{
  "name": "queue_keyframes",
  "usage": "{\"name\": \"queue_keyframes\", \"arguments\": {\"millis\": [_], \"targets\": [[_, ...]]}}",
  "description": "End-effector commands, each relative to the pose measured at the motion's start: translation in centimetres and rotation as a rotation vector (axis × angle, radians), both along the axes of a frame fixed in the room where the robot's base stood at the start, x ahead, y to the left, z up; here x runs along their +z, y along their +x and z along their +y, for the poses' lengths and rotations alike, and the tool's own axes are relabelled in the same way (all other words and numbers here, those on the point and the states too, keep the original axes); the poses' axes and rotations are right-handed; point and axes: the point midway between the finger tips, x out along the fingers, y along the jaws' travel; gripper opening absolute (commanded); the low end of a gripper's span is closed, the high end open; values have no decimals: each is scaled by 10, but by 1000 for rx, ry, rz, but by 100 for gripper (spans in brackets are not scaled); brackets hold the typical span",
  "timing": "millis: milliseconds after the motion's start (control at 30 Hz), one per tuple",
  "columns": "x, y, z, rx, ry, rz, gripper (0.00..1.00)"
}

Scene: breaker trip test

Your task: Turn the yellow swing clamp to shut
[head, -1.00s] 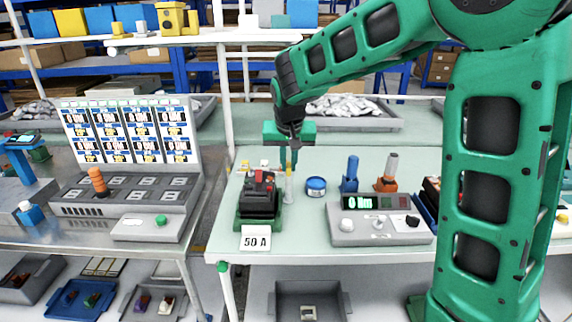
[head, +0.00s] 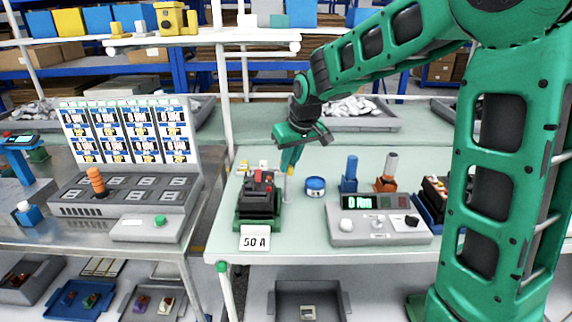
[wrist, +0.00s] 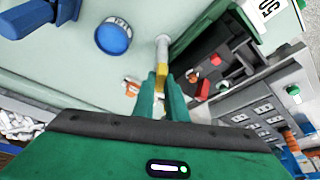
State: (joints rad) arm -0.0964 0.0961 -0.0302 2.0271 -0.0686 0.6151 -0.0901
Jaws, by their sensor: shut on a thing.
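The yellow swing clamp (wrist: 162,74) shows as a small yellow piece at the grey post (wrist: 162,46) in the wrist view. My gripper (wrist: 160,84) is shut on it, and the fingers hide part of it. In the head view, my gripper (head: 289,170) is tilted, its fingertips at the top of the grey post (head: 289,187). The post stands just right of the black breaker with red parts (head: 262,192), which sits in a green base (head: 258,223). The wrist view also shows the breaker (wrist: 205,65); the clamp's exact angle is hard to tell.
A blue round tin (head: 316,187) stands right of the post. A blue-handled tool (head: 350,175) and a grey meter box (head: 376,228) are farther right. A "50 A" card (head: 255,240) is at the front edge. A grey panel unit (head: 125,195) stands left.

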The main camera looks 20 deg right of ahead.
Motion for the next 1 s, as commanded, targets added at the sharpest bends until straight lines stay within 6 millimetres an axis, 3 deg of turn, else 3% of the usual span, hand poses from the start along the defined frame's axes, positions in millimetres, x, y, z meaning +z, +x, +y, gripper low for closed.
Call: {"name": "queue_keyframes", "arguments": {"millis": [1000], "targets": [[1, 6, -9, 899, -2, -4, 0]]}}
